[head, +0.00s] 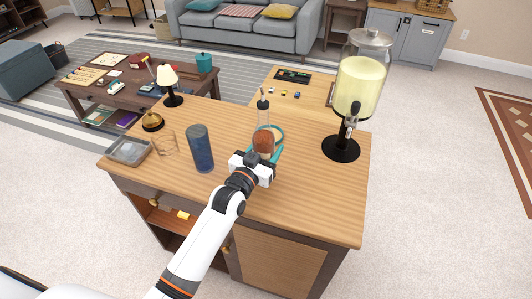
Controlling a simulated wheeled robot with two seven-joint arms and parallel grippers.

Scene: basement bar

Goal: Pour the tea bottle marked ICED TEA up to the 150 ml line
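My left arm comes in from the lower left, and its white gripper (254,163) is over the middle of the wooden counter. A reddish-brown rounded object (263,142) shows just beyond the gripper, partly hidden by it; I cannot tell whether the fingers hold it. Teal curved edges (279,151) show around it. A slim clear vessel with a dark top (263,107) stands behind. A dark blue cylinder (200,149) stands left of the gripper, and a clear glass (166,144) farther left. No ICED TEA label or 150 ml line is readable. My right gripper is out of view.
A large dispenser of pale yellow liquid (359,91) stands at the counter's right. A metal tray (128,151), brass bell (152,122) and small lamp (170,84) are at its left. The counter's (316,201) right front is clear.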

